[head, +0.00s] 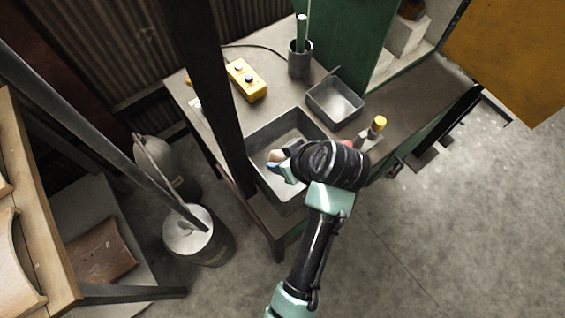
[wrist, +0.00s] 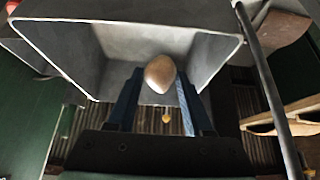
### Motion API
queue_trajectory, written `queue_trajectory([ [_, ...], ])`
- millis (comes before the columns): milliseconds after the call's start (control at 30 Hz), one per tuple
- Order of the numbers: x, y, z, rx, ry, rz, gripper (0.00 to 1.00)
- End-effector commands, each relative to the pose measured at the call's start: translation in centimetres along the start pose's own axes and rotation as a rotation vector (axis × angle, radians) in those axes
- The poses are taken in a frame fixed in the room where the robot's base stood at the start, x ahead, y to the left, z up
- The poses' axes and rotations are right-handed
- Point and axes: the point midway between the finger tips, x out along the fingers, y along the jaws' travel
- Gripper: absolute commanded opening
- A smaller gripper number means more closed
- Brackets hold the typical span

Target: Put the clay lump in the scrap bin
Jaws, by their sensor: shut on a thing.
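My gripper (wrist: 160,82) is shut on the clay lump (wrist: 160,72), a smooth brown, egg-like piece held between the two blue fingertips. In the head view, my gripper (head: 281,168) is over the large grey open-topped bin (head: 272,124) on the bench, which looks like the scrap bin. The lump (head: 275,156) shows there only as a small tan patch at the fingertips. In the wrist view, the bin (wrist: 110,38) opens behind the lump. The lump's exact height against the rim is hard to tell. My wrist hides part of the bin.
A smaller grey tray (head: 335,103), a tool cup (head: 299,62) and a yellow button box (head: 246,80) stand on the bench. A yellow-topped tool (head: 377,126) stands right of the bin. A dark post (head: 205,80) rises close to the bin's left side. Grey canisters (head: 199,237) stand on the floor.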

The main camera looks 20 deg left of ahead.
Motion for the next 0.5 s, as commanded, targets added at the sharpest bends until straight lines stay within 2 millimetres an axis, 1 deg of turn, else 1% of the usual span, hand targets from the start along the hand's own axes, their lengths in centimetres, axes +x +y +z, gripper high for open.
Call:
queue_trajectory([
  [33,0.8,-0.1,0.6,0.002,-0.001,-0.002,0.00],
  [100,1.6,-0.1,1.1,0.001,-0.001,-0.002,0.00],
  [233,2.6,-0.1,1.6,-0.001,0.000,-0.001,0.00],
  [400,4.6,0.0,3.0,0.000,0.000,-0.001,0.00],
  [500,5.3,0.0,3.4,0.000,0.001,0.000,0.00],
])
